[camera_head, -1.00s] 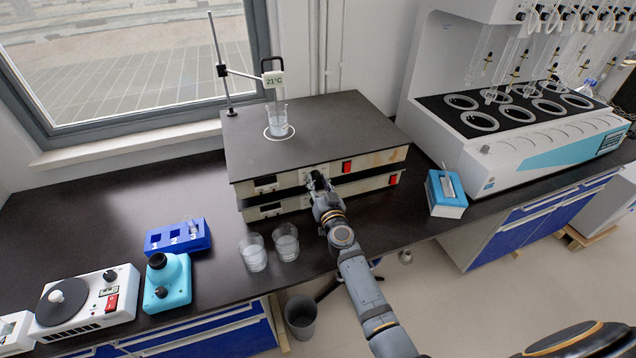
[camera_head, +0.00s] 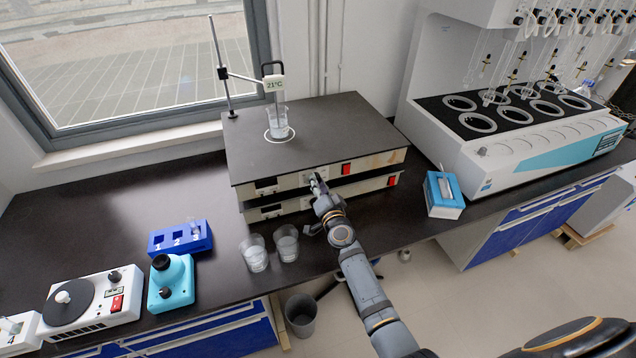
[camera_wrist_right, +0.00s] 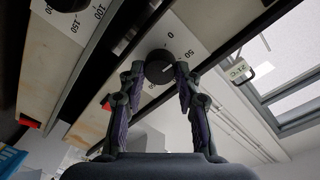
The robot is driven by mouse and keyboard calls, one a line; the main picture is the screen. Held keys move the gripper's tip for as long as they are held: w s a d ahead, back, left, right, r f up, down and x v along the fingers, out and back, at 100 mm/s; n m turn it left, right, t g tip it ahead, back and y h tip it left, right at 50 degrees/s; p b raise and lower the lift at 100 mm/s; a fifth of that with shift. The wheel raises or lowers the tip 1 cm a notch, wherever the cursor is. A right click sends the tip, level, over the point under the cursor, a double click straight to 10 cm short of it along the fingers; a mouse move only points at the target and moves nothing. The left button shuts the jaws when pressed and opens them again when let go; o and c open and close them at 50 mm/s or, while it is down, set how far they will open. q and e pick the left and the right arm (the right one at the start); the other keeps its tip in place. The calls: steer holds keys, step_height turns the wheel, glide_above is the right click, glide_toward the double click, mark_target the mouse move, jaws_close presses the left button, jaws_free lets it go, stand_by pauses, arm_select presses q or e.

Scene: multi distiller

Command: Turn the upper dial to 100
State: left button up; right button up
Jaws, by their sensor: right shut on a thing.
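Two stacked flat hot plates stand on the bench; the upper one (camera_head: 300,135) has a dark top and a pale front panel. My right gripper (camera_head: 318,184) is at the middle of that panel. In the right wrist view the upper dial (camera_wrist_right: 159,66), a round black knob, sits between the fingertips of my right gripper (camera_wrist_right: 160,74), which are shut on it. Printed marks 0 and 50 show beside the dial; I cannot tell exactly which value its pointer meets. The lower plate's dial (camera_wrist_right: 66,4) shows partly, with 100 and 150 beside it. My left gripper is not in view.
A beaker (camera_head: 277,124) stands on the upper plate under a 21°C thermometer (camera_head: 273,82). Two beakers (camera_head: 254,254) (camera_head: 286,243) stand left of my right arm. A blue box (camera_head: 443,195) and a large distiller (camera_head: 535,140) stand right.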

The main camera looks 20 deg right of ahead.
steer(key=shift+d+f+m+y, duration=0.1)
steer(key=shift+m+y, duration=0.3)
steer(key=shift+m, duration=3.45)
steer(key=shift+d+f+m+y, duration=0.1)
steer(key=shift+m+y, duration=0.3)
steer(key=shift+m, duration=3.45)
steer(key=o, duration=1.1)
steer(key=shift+r, duration=0.1)
steer(key=shift+o, duration=0.2)
